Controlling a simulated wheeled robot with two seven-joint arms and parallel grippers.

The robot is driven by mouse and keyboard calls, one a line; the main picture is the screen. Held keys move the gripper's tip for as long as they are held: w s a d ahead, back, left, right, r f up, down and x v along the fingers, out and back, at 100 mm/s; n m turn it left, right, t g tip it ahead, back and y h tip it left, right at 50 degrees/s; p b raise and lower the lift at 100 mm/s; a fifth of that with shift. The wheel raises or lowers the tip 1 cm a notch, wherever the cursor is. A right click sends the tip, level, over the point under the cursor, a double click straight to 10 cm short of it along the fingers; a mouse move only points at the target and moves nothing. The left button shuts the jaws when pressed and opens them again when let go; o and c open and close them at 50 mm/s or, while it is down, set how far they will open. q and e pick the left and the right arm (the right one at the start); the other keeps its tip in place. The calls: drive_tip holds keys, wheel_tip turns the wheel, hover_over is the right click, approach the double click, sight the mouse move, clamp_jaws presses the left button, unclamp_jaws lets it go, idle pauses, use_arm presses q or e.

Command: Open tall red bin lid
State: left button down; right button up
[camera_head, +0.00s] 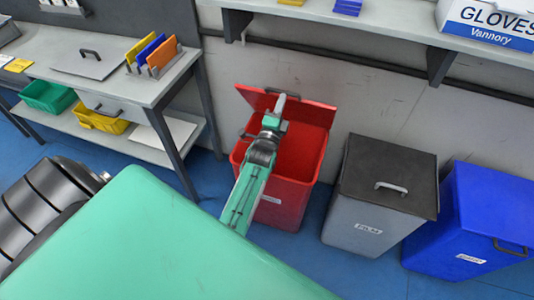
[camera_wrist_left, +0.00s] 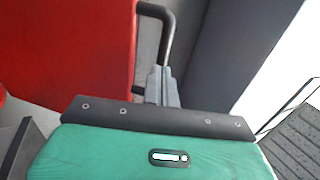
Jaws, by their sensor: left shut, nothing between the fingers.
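The tall red bin (camera_head: 300,155) stands on the floor by the wall, with its opening partly in view. Its red lid (camera_head: 318,113) is raised and tilted up toward the wall. My left gripper (camera_head: 277,108) is over the bin, in front of the lid and close to it. It is shut with nothing held. In the left wrist view, the shut fingers (camera_wrist_left: 158,82) are beside a dark bent handle (camera_wrist_left: 168,35) and a red panel (camera_wrist_left: 70,50). I cannot tell whether the fingers touch the handle. My right gripper is in neither view.
A grey bin with a dark lid (camera_head: 385,170) and a blue bin (camera_head: 480,215) stand to the right. A workbench (camera_head: 120,75) with coloured trays is at the left. A shelf (camera_head: 370,25) runs along the wall above, bearing a gloves box (camera_head: 490,22).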

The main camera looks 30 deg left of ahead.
use_arm(q)
drive_tip(key=r+p+x, duration=0.1)
drive_tip(key=x, duration=1.1)
drive_tip(key=shift+s+r+g+p, duration=0.15)
drive_tip(key=shift+s+g+p, duration=0.15)
drive_tip(key=shift+g+p, duration=0.1)
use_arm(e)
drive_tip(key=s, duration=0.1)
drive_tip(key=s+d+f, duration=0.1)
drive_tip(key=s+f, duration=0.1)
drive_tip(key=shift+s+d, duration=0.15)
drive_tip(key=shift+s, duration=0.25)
use_arm(q)
drive_tip(key=shift+s+d, duration=0.1)
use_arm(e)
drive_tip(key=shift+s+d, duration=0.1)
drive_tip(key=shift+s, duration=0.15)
